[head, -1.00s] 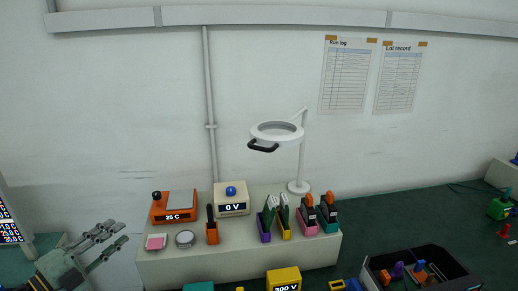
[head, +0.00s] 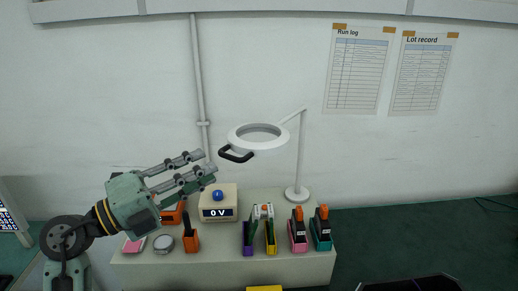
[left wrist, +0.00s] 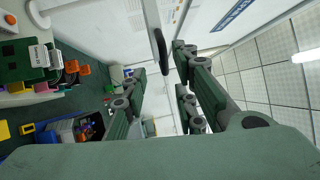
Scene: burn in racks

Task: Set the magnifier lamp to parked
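The magnifier lamp (head: 299,165) stands at the back right of the bench, with a white post on a round base and a thin arm. Its white ring head (head: 258,137) reaches left over the bench, and a black handle (head: 236,154) sticks out at the ring's front left. My left gripper (head: 208,163) is open and empty. In the head view its fingertips are just left of and slightly below the handle, apart from it. In the left wrist view the dark handle (left wrist: 160,50) shows between the fingers (left wrist: 158,78), beyond them. My right gripper is not in view.
On the bench (head: 215,270), below the lamp, stand a cream box reading 0 V (head: 218,203), an orange holder (head: 191,240), and a row of tool holders (head: 297,230). A dark tray (head: 415,284) is at the lower right.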

